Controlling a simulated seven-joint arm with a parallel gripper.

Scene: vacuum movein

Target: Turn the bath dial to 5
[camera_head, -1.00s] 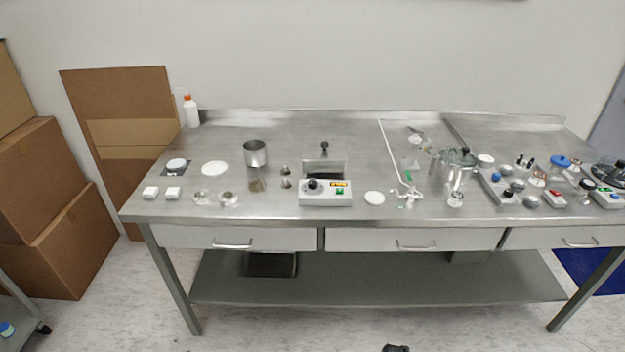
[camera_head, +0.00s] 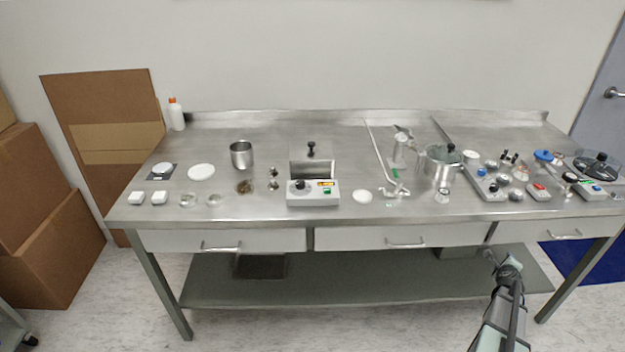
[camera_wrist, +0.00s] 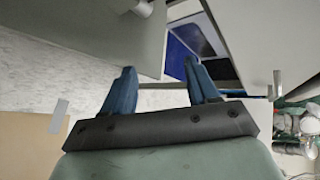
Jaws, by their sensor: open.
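The bath (camera_head: 311,170) is a steel box with a black-knobbed lid, standing mid-table in the head view. Its white front panel (camera_head: 313,200) carries a black dial (camera_head: 300,186), a small yellow display and a green switch. The dial's marks are too small to read. My gripper (camera_head: 490,256) is low in front of the table at the right, well below and right of the dial. In the wrist view its two blue fingers (camera_wrist: 159,80) are apart with nothing between them.
Drawers with handles (camera_head: 406,244) line the table front near my gripper. Right of the bath are a white disc (camera_head: 362,197), glass tubing, a steel pot (camera_head: 441,167) and a crowded cluster of devices. A steel beaker (camera_head: 241,155) stands left. The floor in front is clear.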

